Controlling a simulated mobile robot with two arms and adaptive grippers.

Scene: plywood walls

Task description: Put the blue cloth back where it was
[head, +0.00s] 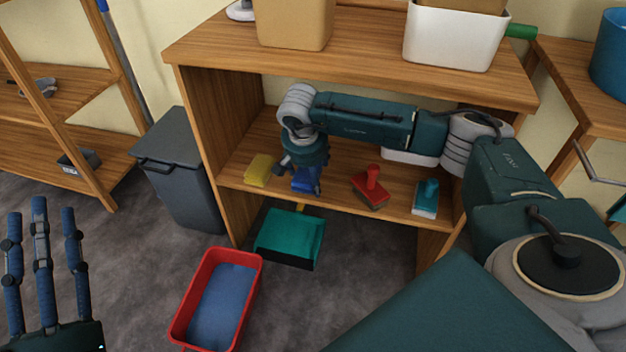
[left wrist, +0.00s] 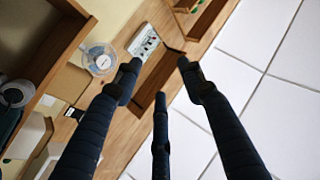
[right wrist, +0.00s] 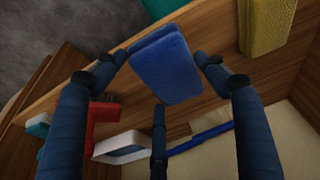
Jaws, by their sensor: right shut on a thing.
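The blue cloth (head: 303,183) is at the lower shelf's front part, partly hidden by my right gripper in the head view. In the right wrist view the folded blue cloth (right wrist: 168,72) lies between the fingers of my right gripper (right wrist: 160,62), which is shut on it. My right arm reaches across the shelf opening, with the gripper (head: 306,178) pointing down. The cloth is at shelf level; I cannot tell whether it touches the board. My left gripper (head: 41,215) is open and empty at the lower left of the head view, with fingers spread.
A yellow sponge (head: 260,170) sits left of the cloth. A red brush (head: 371,188) and a teal brush (head: 426,198) stand to its right. A green dustpan (head: 290,238) and a red basin with blue inside (head: 176,318) are below. A grey bin (head: 182,165) stands left of the shelf.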

